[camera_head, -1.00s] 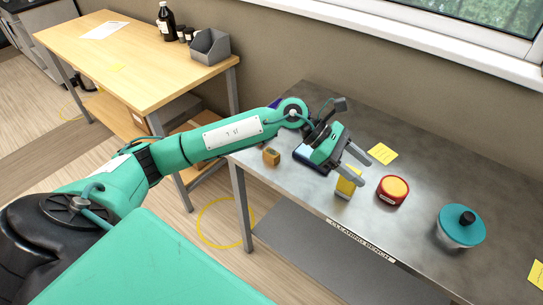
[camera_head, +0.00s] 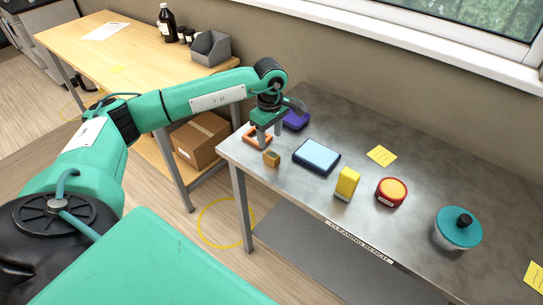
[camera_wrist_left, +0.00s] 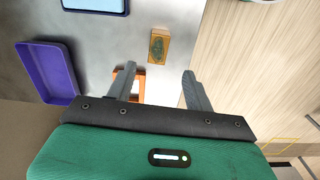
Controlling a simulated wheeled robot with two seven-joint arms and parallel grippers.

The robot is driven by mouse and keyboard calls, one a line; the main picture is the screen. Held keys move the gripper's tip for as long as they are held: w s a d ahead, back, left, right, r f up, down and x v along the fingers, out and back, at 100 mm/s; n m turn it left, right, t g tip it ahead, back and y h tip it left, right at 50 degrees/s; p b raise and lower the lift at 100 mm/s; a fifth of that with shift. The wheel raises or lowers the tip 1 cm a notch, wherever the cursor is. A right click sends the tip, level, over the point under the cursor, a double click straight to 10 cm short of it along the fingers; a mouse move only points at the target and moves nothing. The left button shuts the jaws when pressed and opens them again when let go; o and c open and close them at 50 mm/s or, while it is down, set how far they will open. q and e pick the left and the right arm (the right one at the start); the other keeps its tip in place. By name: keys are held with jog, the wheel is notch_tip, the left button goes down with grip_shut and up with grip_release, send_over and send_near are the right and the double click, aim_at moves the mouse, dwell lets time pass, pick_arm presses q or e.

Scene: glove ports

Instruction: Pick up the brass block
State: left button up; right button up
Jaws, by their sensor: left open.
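The brass block (camera_head: 271,159) is a small gold-brown cube on the metal bench near its left front corner. It also shows in the left wrist view (camera_wrist_left: 159,46), just beyond the fingertips, with a dark greenish mark on its face. My left gripper (camera_head: 269,140) points down above the bench, just behind the block. Its jaws are open and empty, with the block apart from both fingers in the left wrist view. An orange tray (camera_head: 256,143) lies beneath the gripper and is partly hidden by the fingers. My right gripper is not in view.
A purple tray (camera_head: 297,120) lies behind the gripper and a blue-topped dark box (camera_head: 317,156) to the right. Further right are a yellow block (camera_head: 347,184), a red-and-yellow round object (camera_head: 391,192) and a teal-lidded jar (camera_head: 459,227). The bench's left edge is close.

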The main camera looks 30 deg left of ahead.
aim_at(272, 155)
pick_arm(q)
notch_tip(272, 155, down, 2)
jog(key=shift+f, duration=0.1)
jog(key=shift+d+f+p, duration=0.1)
jog(key=shift+f+p, duration=0.3)
jog(key=shift+p, duration=0.1)
notch_tip(272, 155, down, 4)
jog(key=shift+w+d+r+p, duration=0.15)
jog(key=shift+r+p, duration=0.1)
jog(key=shift+p, duration=0.65)
jog(key=shift+f, duration=0.55)
grip_shut()
jog(key=shift+r, duration=0.1)
